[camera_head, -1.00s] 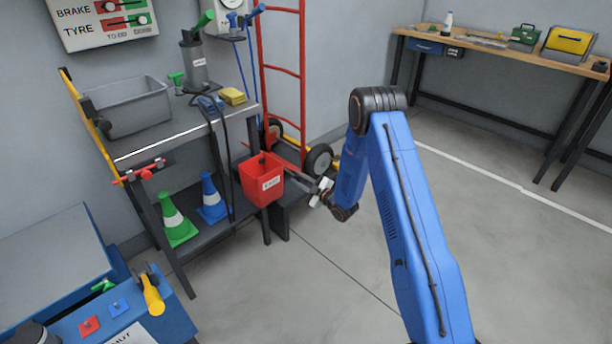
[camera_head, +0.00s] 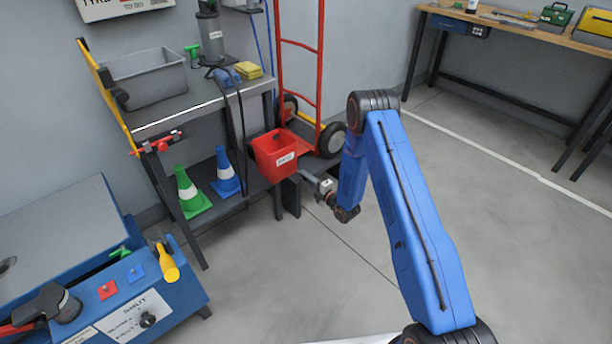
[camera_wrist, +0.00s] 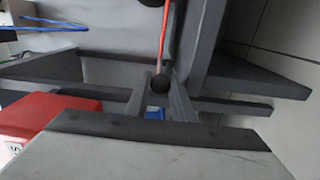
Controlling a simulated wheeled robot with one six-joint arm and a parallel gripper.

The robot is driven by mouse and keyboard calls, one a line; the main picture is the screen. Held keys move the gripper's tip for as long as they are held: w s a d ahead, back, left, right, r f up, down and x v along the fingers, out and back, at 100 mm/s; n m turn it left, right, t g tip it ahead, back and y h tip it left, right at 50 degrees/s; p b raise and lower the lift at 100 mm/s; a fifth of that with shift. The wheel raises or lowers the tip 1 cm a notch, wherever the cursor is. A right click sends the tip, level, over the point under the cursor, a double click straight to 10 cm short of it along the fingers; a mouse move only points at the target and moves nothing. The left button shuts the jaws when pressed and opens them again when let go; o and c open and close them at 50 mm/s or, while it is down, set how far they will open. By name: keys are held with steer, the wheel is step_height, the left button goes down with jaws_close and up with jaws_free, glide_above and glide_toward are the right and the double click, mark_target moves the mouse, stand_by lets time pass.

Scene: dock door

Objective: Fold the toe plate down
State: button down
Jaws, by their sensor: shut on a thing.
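The hand truck's tall red frame (camera_head: 320,60) stands against the wall, with dark wheels at its foot. A red plate (camera_head: 318,146) at its base, between the wheels, looks like the toe plate; the red bin hides part of it and its angle is hard to tell. My gripper (camera_head: 306,176) is low, just right of and below the red bin in the head view. In the wrist view my gripper (camera_wrist: 160,98) is shut on a dark round knob (camera_wrist: 160,83) at the end of a thin red part (camera_wrist: 165,35), seen edge-on.
A red bin (camera_head: 273,155) is close to my gripper and also shows in the wrist view (camera_wrist: 50,116). A grey shelf bench (camera_head: 180,112) with green and blue cones stands at left. A blue cabinet (camera_head: 185,305) is at lower left. Floor at right (camera_head: 480,190) is clear.

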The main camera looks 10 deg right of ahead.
steer(key=shift+f, duration=0.25)
stand_by(0.3)
steer(key=c, duration=1.6)
jaws_free()
steer(key=shift+o, duration=0.2)
steer(key=v, duration=1.7)
steer(key=shift+s, duration=0.2)
steer(key=shift+d, duration=0.15)
steer(key=shift+w+r, duration=0.1)
